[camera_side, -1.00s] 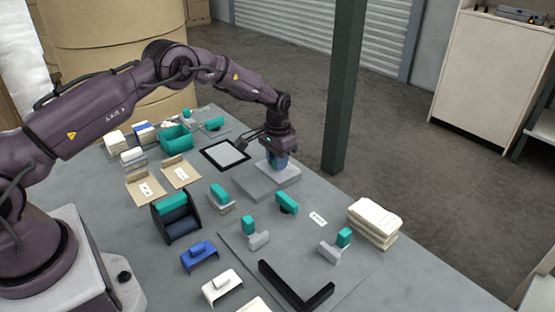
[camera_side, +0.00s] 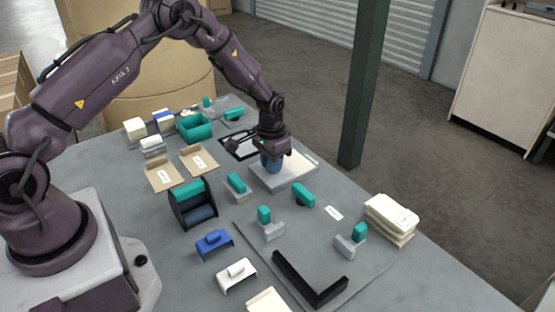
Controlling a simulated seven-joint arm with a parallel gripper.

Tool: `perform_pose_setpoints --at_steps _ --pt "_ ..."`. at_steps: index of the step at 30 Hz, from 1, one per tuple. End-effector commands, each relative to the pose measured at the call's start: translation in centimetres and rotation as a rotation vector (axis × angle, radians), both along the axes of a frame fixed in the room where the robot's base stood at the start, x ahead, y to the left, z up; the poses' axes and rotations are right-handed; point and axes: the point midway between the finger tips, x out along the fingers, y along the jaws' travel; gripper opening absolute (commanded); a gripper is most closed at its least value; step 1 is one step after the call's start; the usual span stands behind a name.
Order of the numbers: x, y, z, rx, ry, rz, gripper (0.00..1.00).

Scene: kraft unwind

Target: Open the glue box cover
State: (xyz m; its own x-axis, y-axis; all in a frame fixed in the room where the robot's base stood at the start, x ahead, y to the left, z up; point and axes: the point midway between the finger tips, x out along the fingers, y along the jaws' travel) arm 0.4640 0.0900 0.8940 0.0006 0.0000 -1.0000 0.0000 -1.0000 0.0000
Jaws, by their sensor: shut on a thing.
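The glue box (camera_side: 285,184) is a low light-grey box near the back middle of the table. My gripper (camera_side: 271,156) is above the left part of its top, pointing down. A pale cream area (camera_side: 300,164) shows on the right part of the box top, beside the gripper. The cover's edges are hard to make out, and my gripper hides part of the box's far left side.
A black-framed pad (camera_side: 238,147) lies just behind and left of the box. A teal-handled stamp (camera_side: 237,185) and a teal block (camera_side: 303,195) stand close in front. A teal bin (camera_side: 195,127) is at the back left. A dark post (camera_side: 364,80) rises behind the table.

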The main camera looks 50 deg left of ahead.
Motion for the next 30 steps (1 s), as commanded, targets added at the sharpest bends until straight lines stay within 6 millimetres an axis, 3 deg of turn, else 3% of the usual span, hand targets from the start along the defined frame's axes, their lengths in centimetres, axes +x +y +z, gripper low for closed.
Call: perform_pose_setpoints --at_steps 6,7,9,10,20,23,30 --pt "0.0 0.1 0.1 0.001 0.001 0.001 0.0" --pt "0.0 0.1 0.1 0.001 0.001 0.001 0.28" --pt "0.0 0.1 0.1 0.001 0.001 0.001 0.44" --pt "0.0 0.1 0.1 0.001 0.001 0.001 0.47" --pt "0.1 0.0 0.4 0.001 -0.001 0.0 0.47" --pt "0.1 0.0 1.5 0.001 -0.002 0.0 0.47" --pt "0.2 0.0 6.7 0.001 -0.005 0.0 0.47"
